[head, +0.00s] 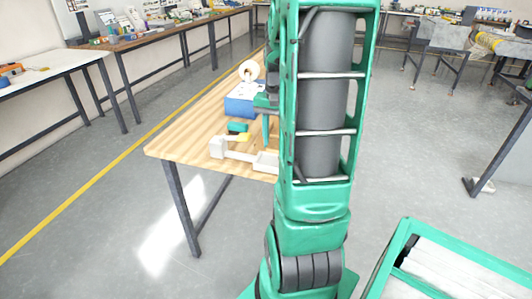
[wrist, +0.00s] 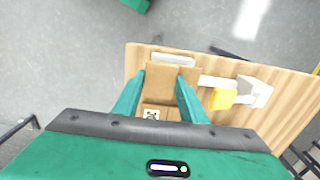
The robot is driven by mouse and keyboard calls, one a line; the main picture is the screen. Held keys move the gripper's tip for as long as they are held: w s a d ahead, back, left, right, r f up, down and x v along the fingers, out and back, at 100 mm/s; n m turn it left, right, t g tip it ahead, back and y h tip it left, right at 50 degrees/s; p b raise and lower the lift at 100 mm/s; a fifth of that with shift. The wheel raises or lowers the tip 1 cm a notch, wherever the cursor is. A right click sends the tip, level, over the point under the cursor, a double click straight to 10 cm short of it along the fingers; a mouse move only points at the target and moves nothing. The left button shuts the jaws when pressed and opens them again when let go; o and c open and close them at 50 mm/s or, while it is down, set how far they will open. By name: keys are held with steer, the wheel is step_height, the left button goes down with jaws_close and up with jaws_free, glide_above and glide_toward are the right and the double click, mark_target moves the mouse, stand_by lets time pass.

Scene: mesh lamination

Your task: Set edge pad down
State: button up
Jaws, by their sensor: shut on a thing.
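My gripper (wrist: 161,80) reaches down over the wooden table in the wrist view, its two teal fingers shut on a brown, cardboard-like piece, which looks like the edge pad (wrist: 160,90). A printed square tag shows on brown cardboard between the fingers, nearer the palm. I cannot tell whether the pad touches the table. In the head view my arm hides the pad and most of the gripper; one teal finger (head: 265,130) shows above the table.
On the wooden table (head: 185,140) are a pale bar with white end blocks (head: 218,148), a yellow piece (wrist: 222,98), a small teal object (head: 237,127), a blue box (head: 240,105) and a white roll (head: 249,71). The near left corner is bare. A green-framed cart (head: 403,235) stands at right.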

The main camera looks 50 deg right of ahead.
steer(key=shift+w+d+f, duration=0.3)
steer(key=shift+w+f, duration=0.1)
steer(key=shift+w, duration=0.2)
steer(key=shift+w+d+f, duration=0.25)
steer(key=shift+w+f, duration=0.1)
steer(key=shift+w, duration=0.2)
steer(key=shift+f, duration=2.05)
steer(key=shift+f, duration=0.6)
steer(key=o, duration=1.1)
steer(key=shift+w+r, duration=0.1)
steer(key=shift+r, duration=0.05)
